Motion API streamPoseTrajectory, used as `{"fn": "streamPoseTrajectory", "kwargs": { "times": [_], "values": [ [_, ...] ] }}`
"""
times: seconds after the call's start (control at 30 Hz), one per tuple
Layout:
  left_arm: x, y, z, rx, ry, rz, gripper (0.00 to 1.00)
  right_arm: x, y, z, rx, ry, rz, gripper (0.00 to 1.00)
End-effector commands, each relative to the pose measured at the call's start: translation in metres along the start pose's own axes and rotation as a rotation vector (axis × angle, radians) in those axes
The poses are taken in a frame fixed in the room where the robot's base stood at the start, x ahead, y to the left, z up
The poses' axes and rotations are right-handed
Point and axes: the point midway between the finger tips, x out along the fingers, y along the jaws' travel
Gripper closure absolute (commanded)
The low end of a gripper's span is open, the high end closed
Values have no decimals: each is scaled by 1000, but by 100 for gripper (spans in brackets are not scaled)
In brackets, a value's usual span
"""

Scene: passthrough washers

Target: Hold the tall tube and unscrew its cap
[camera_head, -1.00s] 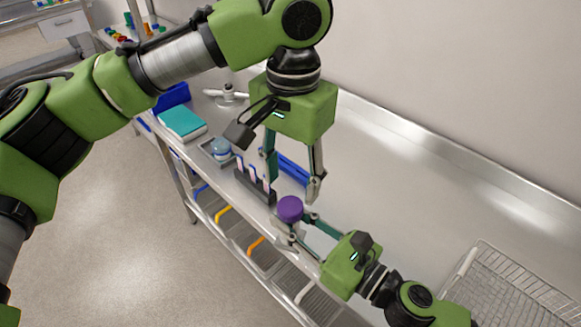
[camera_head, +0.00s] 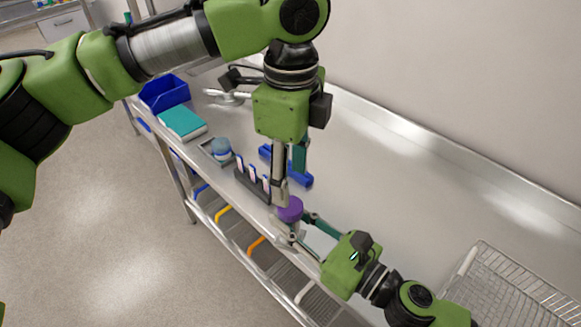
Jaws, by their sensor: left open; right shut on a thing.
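The tall tube (camera_head: 293,228) shows only in part, below its purple cap (camera_head: 291,211), near the front edge of the steel counter. My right gripper (camera_head: 291,235) comes in from the lower right and is shut on the tube under the cap. My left gripper (camera_head: 288,187) points down from above with its fingers open. One fingertip is at the cap's upper edge in the picture; I cannot tell whether it touches. The other finger is partly hidden behind it. Most of the tube's body is hidden by the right gripper's fingers.
A dark rack with several small tubes (camera_head: 252,185) stands just left of the cap, with a blue item (camera_head: 299,179) behind. A wire basket (camera_head: 510,290) is at lower right.

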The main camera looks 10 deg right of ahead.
Motion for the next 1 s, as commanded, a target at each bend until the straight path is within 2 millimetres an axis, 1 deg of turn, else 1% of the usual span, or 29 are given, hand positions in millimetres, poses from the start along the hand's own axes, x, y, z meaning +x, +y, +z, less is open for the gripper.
{"fn": "streamPoseTrajectory", "kwargs": {
  "times": [0.2, 0.4, 0.57, 0.8, 0.83, 0.87, 0.9, 0.97, 1.0],
  "values": [
    [35, 0, 0, -1, 0, 2, 54, 0, 0, 1, -1, -2, 0, 100],
    [60, 0, 0, -2, 0, 2, 54, 0, 0, 1, 0, -2, 0, 100],
    [69, 0, 0, -3, 0, 1, 54, 0, 0, 1, -1, -2, 0, 100],
    [70, 0, 0, -3, 0, 0, 54, 0, 0, 1, -1, -2, 0, 100],
    [70, 0, 0, -3, 0, 0, 56, 0, 0, 1, -1, -2, 0, 100],
    [70, 0, 0, -3, 0, 0, 64, 0, 0, 1, -1, -2, 0, 100],
    [70, 0, 0, -3, 0, 0, 75, 0, 0, 1, -1, -2, 0, 100],
    [70, 0, 0, -3, 0, 0, 90, 0, 0, 1, -1, -2, 1, 100],
    [70, 0, 0, -3, 0, 0, 93, 0, 0, 1, -1, -2, 1, 100]
  ]
}}
